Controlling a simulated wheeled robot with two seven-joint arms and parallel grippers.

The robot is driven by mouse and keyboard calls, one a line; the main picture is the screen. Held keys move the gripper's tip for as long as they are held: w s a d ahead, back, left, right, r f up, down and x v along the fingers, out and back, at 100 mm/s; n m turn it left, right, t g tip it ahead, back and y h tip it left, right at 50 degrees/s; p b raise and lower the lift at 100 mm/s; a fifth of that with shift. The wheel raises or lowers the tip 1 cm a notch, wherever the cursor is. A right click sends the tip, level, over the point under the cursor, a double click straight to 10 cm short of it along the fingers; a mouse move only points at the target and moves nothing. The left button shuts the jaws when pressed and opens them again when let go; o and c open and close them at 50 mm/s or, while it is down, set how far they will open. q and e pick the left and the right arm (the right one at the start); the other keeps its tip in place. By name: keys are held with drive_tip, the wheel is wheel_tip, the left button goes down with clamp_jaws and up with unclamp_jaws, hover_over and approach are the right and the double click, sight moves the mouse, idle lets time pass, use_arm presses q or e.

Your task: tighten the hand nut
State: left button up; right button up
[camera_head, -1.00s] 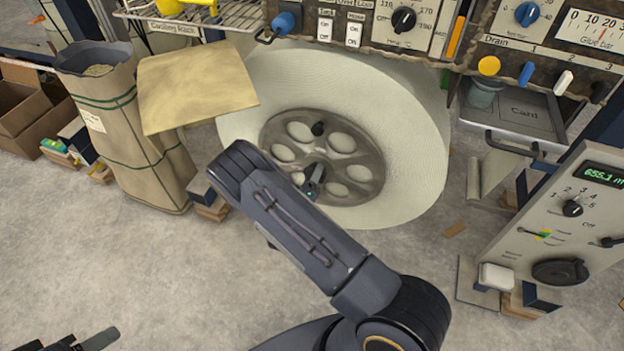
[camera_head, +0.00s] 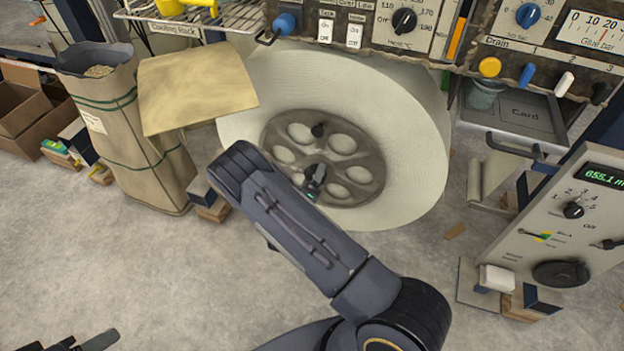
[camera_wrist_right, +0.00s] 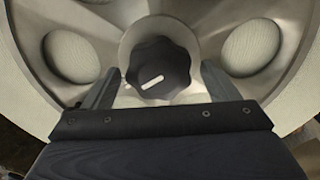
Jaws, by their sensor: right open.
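The hand nut (camera_wrist_right: 158,68) is a dark lobed knob with a white line on its face, at the middle of the metal hub. The hub (camera_head: 345,160) sits in a large white roll (camera_head: 405,125). My right gripper (camera_wrist_right: 158,82) is open, with one finger on each side of the nut. I cannot tell whether the fingers touch it. In the head view, part of my right gripper (camera_head: 314,182) shows dark against the hub, and my forearm hides the rest. My left gripper (camera_head: 88,343) is only partly in view at the bottom left, away from the roll.
A control panel (camera_head: 375,45) hangs over the roll's top. A tan board (camera_head: 195,90) and a paper sack (camera_head: 105,120) stand at left. A second panel with a green display (camera_head: 570,215) stands at right. The floor (camera_head: 150,265) in front is mostly clear.

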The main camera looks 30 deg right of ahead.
drive_tip(key=p+v, duration=0.1)
drive_tip(key=v, duration=0.6)
drive_tip(key=shift+s+a, duration=0.25)
drive_tip(key=shift+s, duration=0.05)
